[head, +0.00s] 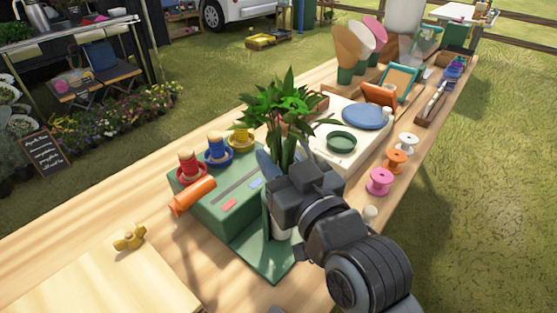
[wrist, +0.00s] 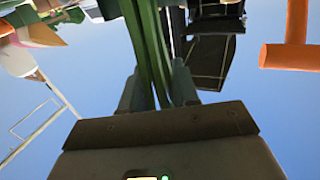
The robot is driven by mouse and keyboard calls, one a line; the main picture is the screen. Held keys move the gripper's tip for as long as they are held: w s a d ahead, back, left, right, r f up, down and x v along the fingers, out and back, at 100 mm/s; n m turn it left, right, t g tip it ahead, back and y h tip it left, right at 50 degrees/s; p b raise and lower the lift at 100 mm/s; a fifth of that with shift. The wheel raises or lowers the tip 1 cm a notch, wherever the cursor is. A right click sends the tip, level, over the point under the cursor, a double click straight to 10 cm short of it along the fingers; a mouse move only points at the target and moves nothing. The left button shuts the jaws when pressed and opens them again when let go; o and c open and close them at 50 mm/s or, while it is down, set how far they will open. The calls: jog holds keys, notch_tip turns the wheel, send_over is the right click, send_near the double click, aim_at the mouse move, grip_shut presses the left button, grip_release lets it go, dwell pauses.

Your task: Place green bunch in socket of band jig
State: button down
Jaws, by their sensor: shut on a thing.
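The green bunch (head: 284,108) stands roughly upright with its leaves spread above my gripper (head: 272,170). In the wrist view the fingers of my gripper (wrist: 156,88) are closed on the green stems (wrist: 150,45). The band jig (head: 212,222) is a green box with a flat green base plate (head: 268,262) at its front right. My gripper is over the right end of the jig. A pale, cup-like part (head: 282,236) shows under my gripper. My gripper hides the lower stems, so I cannot tell whether they are inside the socket.
Red (head: 190,166), blue (head: 217,152) and yellow (head: 241,140) spools stand along the jig's back. An orange handle (head: 194,196) sticks out at its left. Pink (head: 379,181), orange (head: 395,160) and white (head: 406,143) spools stand right. A brass wing nut (head: 129,237) lies front left.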

jog(key=shift+f, duration=0.15)
jog(key=shift+f, duration=0.15)
jog(key=c, duration=0.8)
grip_release()
jog(key=shift+c, duration=0.2)
jog(key=shift+r, duration=0.25)
jog(key=b+v, duration=0.1)
jog(key=v, duration=1.1)
